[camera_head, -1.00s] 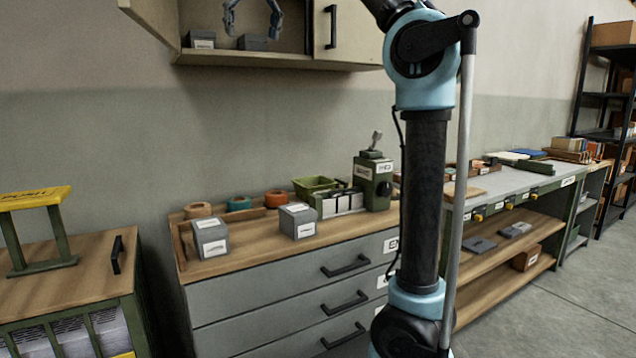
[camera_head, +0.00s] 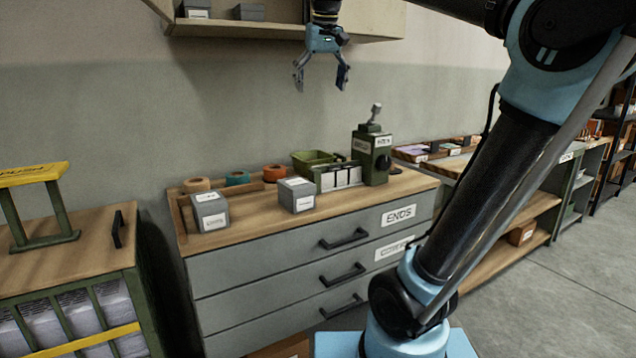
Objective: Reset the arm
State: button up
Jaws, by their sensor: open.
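My gripper (camera_head: 322,80) hangs in the air in front of the wall, pointing down with its two fingers spread apart. Nothing is between the fingers. It is below and in front of the open wall cabinet (camera_head: 280,29) and well above the drawer unit's wooden top (camera_head: 255,232). My arm reaches up from the lower right and over to the gripper along the top edge; part of it is out of the picture.
Two grey boxes (camera_head: 210,211) (camera_head: 297,195), tape rolls (camera_head: 237,178), a green bin (camera_head: 312,160) and a green lever device (camera_head: 371,155) stand on the drawer unit. A yellow-topped stand (camera_head: 35,174) is at left. Grey boxes (camera_head: 249,11) sit in the cabinet. Open floor (camera_head: 560,290) lies at right.

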jog(key=s+d+f, duration=0.2)
jog(key=d+f, duration=0.2)
jog(key=f, duration=0.3)
jog(key=s+d+f+m, duration=0.1)
jog(key=s+d+f, duration=0.2)
jog(key=f, duration=0.4)
jog(key=s+d+f, duration=0.2)
jog(key=d+f, duration=0.2)
jog(key=f, duration=0.3)
jog(key=shift+s+d+f+m+g+h, duration=0.15)
jog(key=shift+d+m+g+h, duration=0.15)
jog(key=shift+d, duration=0.05)
jog(key=shift+m+g, duration=0.3)
jog(key=shift+m, duration=0.5)
jog(key=s+d+f, duration=0.2)
jog(key=s+f, duration=0.2)
jog(key=f, duration=0.3)
jog(key=s+d+f, duration=0.2)
jog(key=s+f, duration=0.2)
jog(key=f, duration=0.4)
jog(key=s+d+f, duration=0.2)
jog(key=s+f, duration=0.2)
jog(key=f, duration=0.4)
jog(key=shift+s+d+f, duration=0.15)
jog(key=shift+d+f, duration=0.05)
jog(key=shift+d, duration=0.15)
jog(key=shift+c, duration=0.3)
